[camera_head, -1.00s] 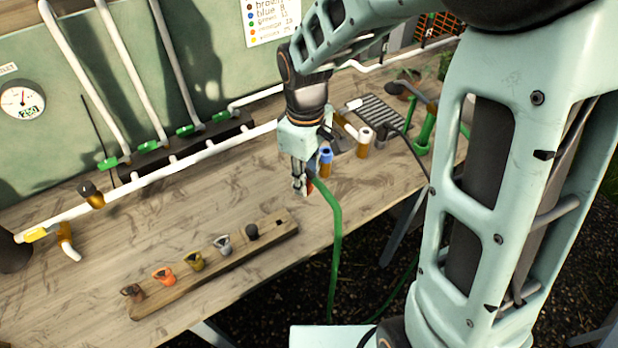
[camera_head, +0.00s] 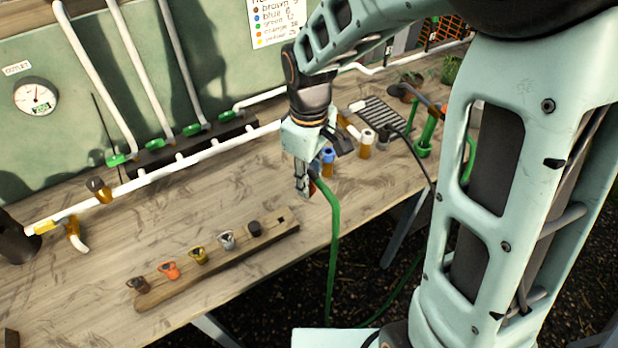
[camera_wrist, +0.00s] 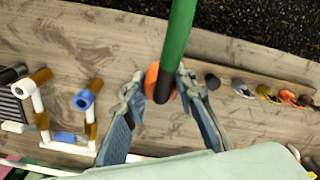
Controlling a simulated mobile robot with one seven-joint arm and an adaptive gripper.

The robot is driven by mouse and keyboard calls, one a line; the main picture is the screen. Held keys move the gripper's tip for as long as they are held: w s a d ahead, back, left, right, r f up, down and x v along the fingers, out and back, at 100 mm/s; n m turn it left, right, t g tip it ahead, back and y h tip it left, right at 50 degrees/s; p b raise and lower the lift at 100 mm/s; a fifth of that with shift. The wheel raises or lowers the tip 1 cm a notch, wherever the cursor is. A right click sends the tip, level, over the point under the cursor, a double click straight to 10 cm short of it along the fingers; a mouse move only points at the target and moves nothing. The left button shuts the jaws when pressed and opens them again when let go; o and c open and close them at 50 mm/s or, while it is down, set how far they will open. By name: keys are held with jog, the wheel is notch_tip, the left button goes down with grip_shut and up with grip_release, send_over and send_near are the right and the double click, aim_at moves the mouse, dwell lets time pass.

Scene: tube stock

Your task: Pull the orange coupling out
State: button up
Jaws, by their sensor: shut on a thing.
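My gripper (camera_head: 304,189) is over the wooden bench near its front edge, and its fingers also show in the wrist view (camera_wrist: 161,84). They are shut on the orange coupling (camera_wrist: 152,78), which shows as an orange ring between the fingertips. A small orange part of the coupling (camera_head: 312,187) shows beside the fingers in the head view. A green hose (camera_wrist: 179,35) runs to the coupling and hangs over the bench edge in the head view (camera_head: 334,240). The hose hides much of the coupling; I cannot tell how deep it sits.
A wooden rack (camera_head: 215,268) with several coloured clips lies front left of my gripper. A blue-topped tube fitting (camera_head: 328,156) stands just behind it. White pipework (camera_head: 160,177) runs along the back. Bare bench (camera_head: 120,240) lies to the left.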

aim_at(309, 169)
jog(key=shift+r+p, duration=0.65)
jog(key=shift+r, duration=1.55)
